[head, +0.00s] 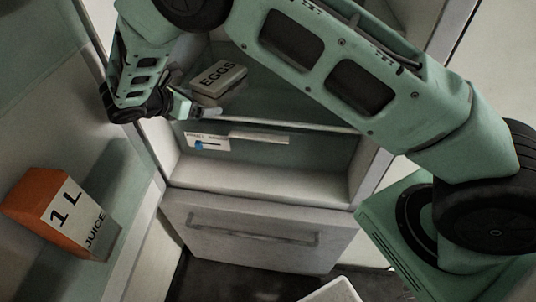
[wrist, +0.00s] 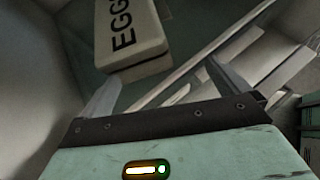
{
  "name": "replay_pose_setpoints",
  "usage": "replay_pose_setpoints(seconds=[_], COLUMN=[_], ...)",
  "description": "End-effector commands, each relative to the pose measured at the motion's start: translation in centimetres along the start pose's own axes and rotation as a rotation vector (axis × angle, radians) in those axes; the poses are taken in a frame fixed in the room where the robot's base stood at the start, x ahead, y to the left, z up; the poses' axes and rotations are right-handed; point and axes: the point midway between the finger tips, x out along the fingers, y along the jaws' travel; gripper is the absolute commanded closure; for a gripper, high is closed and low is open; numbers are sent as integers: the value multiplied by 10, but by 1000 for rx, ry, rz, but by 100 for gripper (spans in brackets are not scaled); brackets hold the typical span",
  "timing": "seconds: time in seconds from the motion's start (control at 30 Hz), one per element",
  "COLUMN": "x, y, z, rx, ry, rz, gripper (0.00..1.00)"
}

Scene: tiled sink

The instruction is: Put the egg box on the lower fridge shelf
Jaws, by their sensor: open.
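The egg box (head: 218,78), a grey-white carton marked EGGS, rests inside the open fridge, on what looks like a glass shelf (head: 290,123). It lies at an angle. In the wrist view the egg box (wrist: 130,40) is ahead of the fingertips, towards the left finger. My gripper (head: 196,106) is at the left of the fridge opening, near the shelf's front edge and just in front of the box. In the wrist view my gripper (wrist: 168,88) has its two fingers wide apart with nothing between them. The far part of the shelf is hidden by my arm.
An orange and white juice carton (head: 62,212) sits in the open door at the left. A flat white item with a blue mark (head: 235,139) lies below the shelf edge. A closed drawer (head: 245,235) is underneath. My arm crosses the fridge opening from the right.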

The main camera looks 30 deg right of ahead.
Motion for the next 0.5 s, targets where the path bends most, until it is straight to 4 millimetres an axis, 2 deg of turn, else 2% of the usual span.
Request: replay_pose_setpoints(seconds=[0.03, 0.37, 0.5], x=[-11, -90, -131], y=[-14, -130, -194], z=[9, 33, 43], rx=[50, 411, 609], ry=[70, 491, 647], rz=[-28, -266, -395], gripper=[0, 0, 0])
